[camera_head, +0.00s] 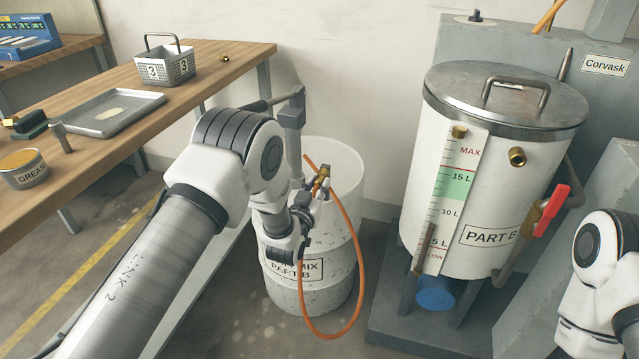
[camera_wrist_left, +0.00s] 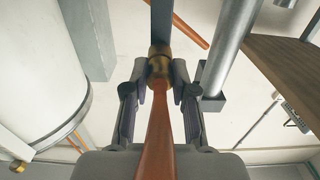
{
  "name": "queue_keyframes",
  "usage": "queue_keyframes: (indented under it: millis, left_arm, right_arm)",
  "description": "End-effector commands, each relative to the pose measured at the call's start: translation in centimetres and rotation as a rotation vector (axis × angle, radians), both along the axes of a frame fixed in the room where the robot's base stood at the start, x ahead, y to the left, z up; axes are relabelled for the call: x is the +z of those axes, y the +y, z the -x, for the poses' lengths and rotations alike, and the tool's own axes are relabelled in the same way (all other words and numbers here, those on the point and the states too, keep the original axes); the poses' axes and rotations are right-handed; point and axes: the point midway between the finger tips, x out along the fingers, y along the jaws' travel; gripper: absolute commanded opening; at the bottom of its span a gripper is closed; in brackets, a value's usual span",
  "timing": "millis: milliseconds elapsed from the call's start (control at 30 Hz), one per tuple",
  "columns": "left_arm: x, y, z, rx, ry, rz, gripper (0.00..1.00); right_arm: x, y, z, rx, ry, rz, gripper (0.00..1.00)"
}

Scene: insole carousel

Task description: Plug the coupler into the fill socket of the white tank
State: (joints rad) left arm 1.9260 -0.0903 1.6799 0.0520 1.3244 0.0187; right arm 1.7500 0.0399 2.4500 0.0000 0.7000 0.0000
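The coupler (camera_head: 323,172) is a small brass fitting on an orange hose (camera_head: 357,262), above the white drum. In the left wrist view the coupler (camera_wrist_left: 158,62) lies between my left fingertips, which close in on both its sides. My left gripper (camera_head: 312,190) appears shut on it. A grey post stands close by; I cannot tell whether it touches the coupler. The white tank (camera_head: 478,200), marked PART B, stands to the right. A brass socket (camera_head: 517,157) faces outward on its upper wall, clear of the gripper. My right gripper is not in view.
The tank has a lid with a handle (camera_head: 520,82), a level gauge (camera_head: 450,200) and a red valve handle (camera_head: 553,210). The drum (camera_head: 335,265) stands under the hose. A wooden bench (camera_head: 200,90) with a tray and basket is at left.

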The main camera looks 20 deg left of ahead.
Motion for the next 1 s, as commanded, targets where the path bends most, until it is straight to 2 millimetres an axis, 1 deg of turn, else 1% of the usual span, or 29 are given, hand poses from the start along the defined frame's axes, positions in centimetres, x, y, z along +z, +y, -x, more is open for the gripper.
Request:
queue_keyframes:
  millis: [167, 1000]
  left_arm:
    - [0.1, 0.0, 0.1, 0.0, -0.001, 0.0, 0.0]
    - [0.1, 0.1, 3.5, 0.0, 0.001, 0.0, 0.0]
  right_arm:
    - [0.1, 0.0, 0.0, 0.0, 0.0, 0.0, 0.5]
    - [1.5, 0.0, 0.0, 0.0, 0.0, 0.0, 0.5]
